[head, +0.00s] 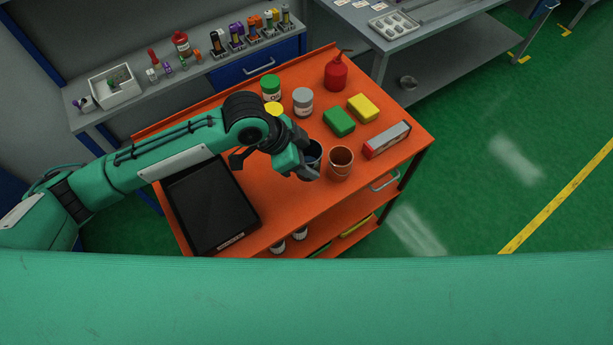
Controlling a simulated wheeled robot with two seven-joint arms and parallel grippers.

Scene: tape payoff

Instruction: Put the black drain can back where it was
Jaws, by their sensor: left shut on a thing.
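My left gripper (303,172) reaches in from the left over the orange cart top and is shut at the rim of a dark, blue-looking open can (314,152). The gripper hides much of this can, and I cannot tell whether its base touches the cart. No other can here looks black, but I cannot confirm that this is the drain can. A reddish-brown open can (341,161) stands upright just to its right. My right gripper is not in view.
The orange cart (285,220) also holds a black tray (211,205), jars with green (270,86) and grey (303,100) lids, a partly hidden yellow lid (274,108), a red oil can (337,72), green (339,121) and yellow (363,107) blocks and a box (387,140).

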